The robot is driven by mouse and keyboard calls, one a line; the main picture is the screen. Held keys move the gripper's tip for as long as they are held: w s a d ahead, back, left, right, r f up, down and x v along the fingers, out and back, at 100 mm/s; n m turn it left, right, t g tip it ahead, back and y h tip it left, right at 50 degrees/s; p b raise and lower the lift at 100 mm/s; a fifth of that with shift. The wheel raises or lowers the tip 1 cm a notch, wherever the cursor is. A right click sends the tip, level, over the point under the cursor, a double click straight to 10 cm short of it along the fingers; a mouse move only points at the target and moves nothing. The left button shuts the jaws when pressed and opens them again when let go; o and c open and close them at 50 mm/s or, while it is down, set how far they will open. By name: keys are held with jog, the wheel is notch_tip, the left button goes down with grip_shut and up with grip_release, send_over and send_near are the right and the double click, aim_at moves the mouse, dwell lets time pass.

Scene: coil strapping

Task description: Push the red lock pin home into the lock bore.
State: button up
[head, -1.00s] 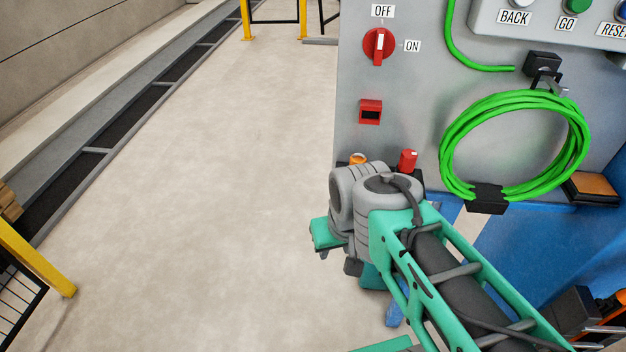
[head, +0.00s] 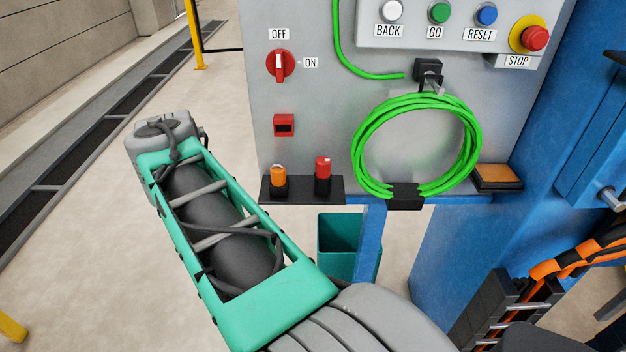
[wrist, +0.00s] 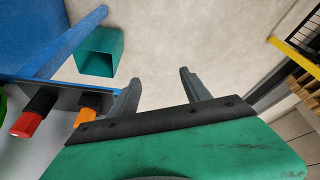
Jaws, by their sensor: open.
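The red lock pin (head: 322,168) stands upright in a black holder on a small black shelf at the panel's foot. It also shows at the left edge of the wrist view (wrist: 27,122). What looks like the lock bore (head: 284,125) is a red square block with a dark opening on the grey panel, above the shelf. My gripper (wrist: 158,80) is open and empty, with bare floor between its fingers. The pin is to the left of the fingers and apart from them. In the head view the gripper is hidden behind my arm.
An orange-topped pin (head: 278,176) stands beside the red one on the black shelf (head: 302,198). A red OFF/ON switch (head: 280,66) is above the bore. A green cable coil (head: 362,150) hangs at right. A teal bin (head: 337,245) is below. Floor to the left is clear.

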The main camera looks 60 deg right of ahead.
jog(key=s+d+r+m+h, duration=0.1)
jog(key=s+d+r+m, duration=0.3)
jog(key=d, duration=0.6)
jog(key=m+g, duration=0.2)
jog(key=m, duration=0.3)
send_near(322, 160)
notch_tip(322, 160, down, 3)
jog(key=shift+m+h, duration=0.3)
jog(key=shift+m, duration=0.1)
jog(key=x, duration=0.7)
jog(key=shift+d+r, duration=0.15)
jog(key=shift+d, duration=0.15)
jog(key=shift+f, duration=0.25)
jog(key=shift+c, duration=0.6)
grip_shut()
